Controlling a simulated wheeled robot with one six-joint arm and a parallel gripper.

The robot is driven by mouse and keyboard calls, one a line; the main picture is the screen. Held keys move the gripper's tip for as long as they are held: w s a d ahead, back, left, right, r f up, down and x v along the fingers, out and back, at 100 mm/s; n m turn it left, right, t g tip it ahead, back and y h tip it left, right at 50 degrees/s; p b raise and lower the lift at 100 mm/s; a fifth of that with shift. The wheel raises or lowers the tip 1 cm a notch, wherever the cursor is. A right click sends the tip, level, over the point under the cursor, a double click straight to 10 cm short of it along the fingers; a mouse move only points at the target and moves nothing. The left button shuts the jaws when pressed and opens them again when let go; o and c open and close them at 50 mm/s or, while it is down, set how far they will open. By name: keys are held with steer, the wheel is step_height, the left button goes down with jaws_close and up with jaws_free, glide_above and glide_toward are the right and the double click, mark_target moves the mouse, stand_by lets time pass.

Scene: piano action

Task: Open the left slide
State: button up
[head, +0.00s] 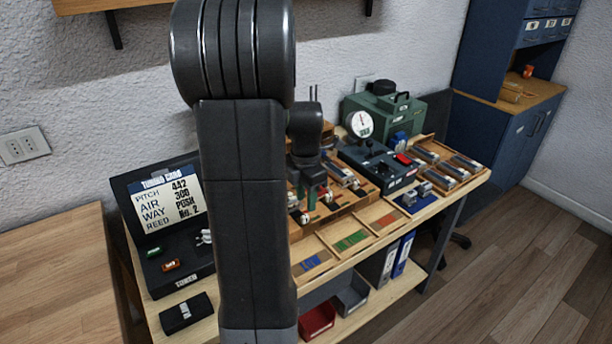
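My gripper (310,194), with green fingers, points down over a wooden block (338,212) in the middle of the bench. Small pale knobs with red marks (328,196) sit on this block, close beside the fingers. The slides are too small to tell apart for certain, and the left part of the block is hidden behind my arm. I cannot tell whether the fingers touch a knob, or how far apart they are.
A sign board (170,202) and black case stand at left. Divided wooden trays (340,256) line the front edge. Red and grey bins (318,320) sit below.

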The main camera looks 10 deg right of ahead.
mark_target(304, 215)
step_height(304, 215, up, 8)
stand_by(0.5)
step_height(304, 215, down, 14)
steer(key=shift+r, duration=0.15)
steer(key=shift+w+a, duration=0.15)
steer(key=shift+w, duration=0.3)
